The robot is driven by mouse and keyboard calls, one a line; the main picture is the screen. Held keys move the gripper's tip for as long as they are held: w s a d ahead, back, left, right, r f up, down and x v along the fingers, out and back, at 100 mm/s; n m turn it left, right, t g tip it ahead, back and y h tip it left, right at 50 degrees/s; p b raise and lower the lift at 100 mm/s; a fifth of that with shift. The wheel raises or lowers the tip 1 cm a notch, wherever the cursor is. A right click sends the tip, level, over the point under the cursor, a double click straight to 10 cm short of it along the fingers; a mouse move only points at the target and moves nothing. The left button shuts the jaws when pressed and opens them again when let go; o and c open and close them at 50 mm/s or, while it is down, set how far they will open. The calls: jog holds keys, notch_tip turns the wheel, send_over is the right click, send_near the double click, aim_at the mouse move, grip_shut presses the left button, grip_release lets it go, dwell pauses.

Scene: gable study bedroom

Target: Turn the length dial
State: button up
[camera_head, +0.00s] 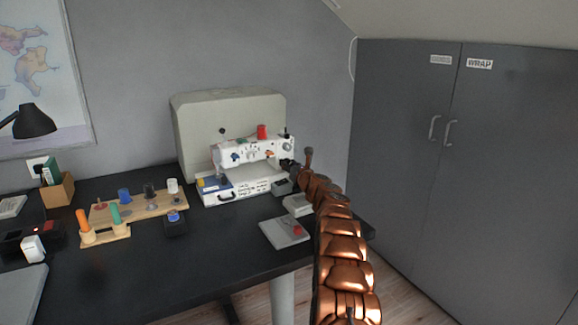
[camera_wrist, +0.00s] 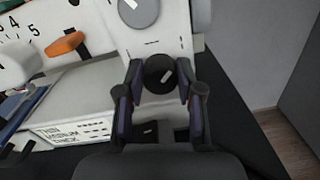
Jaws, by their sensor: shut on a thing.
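A white sewing machine (camera_head: 238,156) stands on the dark desk. In the wrist view its white panel (camera_wrist: 155,32) carries a dark round dial (camera_wrist: 158,72) with a short white mark tilted to the upper right. My gripper (camera_wrist: 160,79) is shut on this dial, one finger on each side. No label naming it as the length dial is readable. A grey dial (camera_wrist: 138,9) with a white line sits just above it. In the head view my gripper (camera_head: 286,165) is at the machine's right end, and the dark dial is hidden there.
An orange lever (camera_wrist: 65,43) and a numbered scale lie left in the wrist view. A pale case cover (camera_head: 190,115) stands behind the machine. Grey cabinets (camera_head: 400,160) stand right.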

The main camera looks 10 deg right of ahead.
jog(key=shift+f+b, duration=0.15)
jog(key=shift+b, duration=0.35)
jog(key=shift+c, duration=0.2)
jog(key=shift+n+b, duration=0.35)
jog(key=shift+n, duration=0.15)
jog(key=n+b, duration=0.2)
jog(key=shift+a+f+b, duration=0.1)
jog(key=shift+f+b, duration=0.05)
jog(key=shift+b, duration=0.15)
jog(key=n+b, duration=0.3)
jog(key=n, duration=0.1)
jog(key=shift+n+b, duration=0.7)
jog(key=shift+n, duration=0.2)
jog(key=shift+r, duration=0.2)
jog(key=o, duration=1.2)
